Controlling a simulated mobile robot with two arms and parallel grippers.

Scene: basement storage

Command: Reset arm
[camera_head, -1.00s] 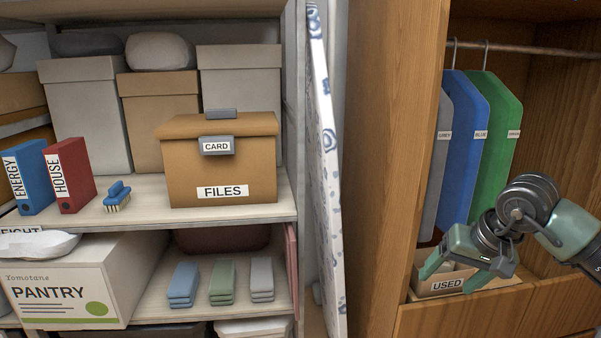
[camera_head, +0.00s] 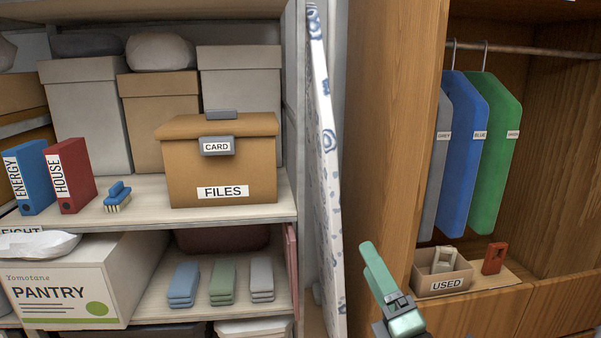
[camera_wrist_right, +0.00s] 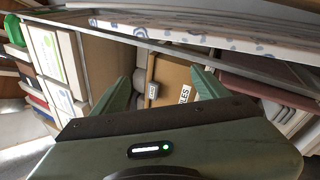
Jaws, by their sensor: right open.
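My right gripper (camera_head: 380,285) shows low in the head view, in front of the cabinet's left side panel and right of the patterned board. In the right wrist view its two green fingers (camera_wrist_right: 160,88) are spread apart with nothing between them. The FILES box shows beyond the fingers there. My left gripper is in neither view.
The cabinet (camera_head: 395,150) holds a USED box (camera_head: 445,284) with a pale item inside and a red item (camera_head: 494,258) beside it. The patterned board (camera_head: 322,180) stands upright beside the shelf with the FILES box (camera_head: 222,165).

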